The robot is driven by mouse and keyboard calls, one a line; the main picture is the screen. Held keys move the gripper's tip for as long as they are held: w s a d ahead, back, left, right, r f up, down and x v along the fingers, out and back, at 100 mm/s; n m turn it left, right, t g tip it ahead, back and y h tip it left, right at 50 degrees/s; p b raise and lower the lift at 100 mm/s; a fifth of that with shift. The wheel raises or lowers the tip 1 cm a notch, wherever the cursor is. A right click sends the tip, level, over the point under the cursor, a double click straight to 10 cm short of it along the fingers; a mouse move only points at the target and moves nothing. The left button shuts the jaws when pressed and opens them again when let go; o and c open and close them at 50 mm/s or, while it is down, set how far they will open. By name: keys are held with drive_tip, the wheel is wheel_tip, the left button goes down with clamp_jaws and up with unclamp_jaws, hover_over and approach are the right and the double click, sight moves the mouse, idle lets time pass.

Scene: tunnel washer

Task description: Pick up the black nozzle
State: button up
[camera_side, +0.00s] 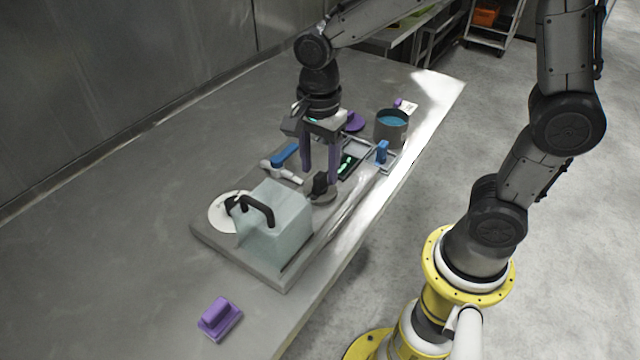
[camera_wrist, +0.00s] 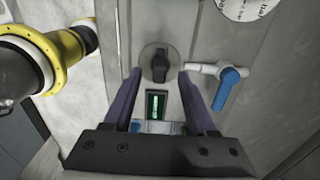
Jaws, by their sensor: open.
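The black nozzle (camera_side: 319,185) is a small dark upright piece on a round grey base, on the raised grey panel. It also shows in the wrist view (camera_wrist: 159,65), at the upper middle on its round disc. My gripper (camera_side: 320,174) is open, with its two purple fingers pointing down at the nozzle. In the wrist view the fingertips (camera_wrist: 158,74) lie to the left and right of the nozzle, with gaps on both sides. I cannot tell exactly how far down the tips reach beside it.
A green-lit display (camera_side: 347,165), a blue clip-like piece (camera_side: 382,152) and a pot of blue liquid (camera_side: 391,128) are behind. A purple block (camera_side: 219,318) lies nearer.

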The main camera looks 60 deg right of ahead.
sight(320, 175)
drive_tip(key=shift+d+f, duration=0.1)
drive_tip(key=shift+f, duration=1.4)
drive_tip(key=shift+c, duration=0.3)
clamp_jaws()
